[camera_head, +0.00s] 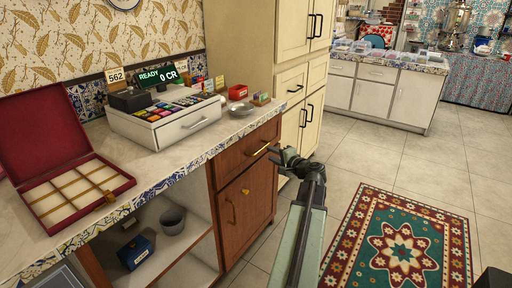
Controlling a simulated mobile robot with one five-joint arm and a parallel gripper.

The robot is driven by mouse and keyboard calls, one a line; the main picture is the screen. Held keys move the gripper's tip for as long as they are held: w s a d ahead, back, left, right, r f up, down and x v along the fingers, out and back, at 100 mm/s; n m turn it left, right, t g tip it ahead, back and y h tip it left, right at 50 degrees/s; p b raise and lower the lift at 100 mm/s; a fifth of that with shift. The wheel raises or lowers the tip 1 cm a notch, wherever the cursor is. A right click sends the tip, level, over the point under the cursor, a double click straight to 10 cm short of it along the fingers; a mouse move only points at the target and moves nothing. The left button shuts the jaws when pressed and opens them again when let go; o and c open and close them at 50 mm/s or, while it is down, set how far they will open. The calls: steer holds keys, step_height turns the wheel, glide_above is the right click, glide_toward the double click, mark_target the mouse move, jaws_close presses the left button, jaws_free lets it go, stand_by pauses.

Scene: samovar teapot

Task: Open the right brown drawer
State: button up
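The brown drawer (241,154) is at the top of the brown cabinet at the counter's right end. Its front looks flush with the cabinet, so it appears shut. A brass bar handle (260,149) is on its front. My gripper (277,157), dark and small in view, is just to the right of the handle, at about its height. Whether its fingers touch the handle or are parted is not clear.
Below the drawer is a brown door (246,208) with a brass handle. A cash register (166,118) and an open red box (62,165) stand on the counter. A cream cupboard (298,80) stands behind. A patterned rug (400,240) lies on open tiled floor at right.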

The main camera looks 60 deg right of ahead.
mark_target(262, 149)
steer(key=b+x, duration=0.1)
steer(key=x, duration=0.7)
steer(key=shift+w, duration=0.1)
jaws_close()
steer(key=shift+a, duration=0.1)
stand_by(1.2)
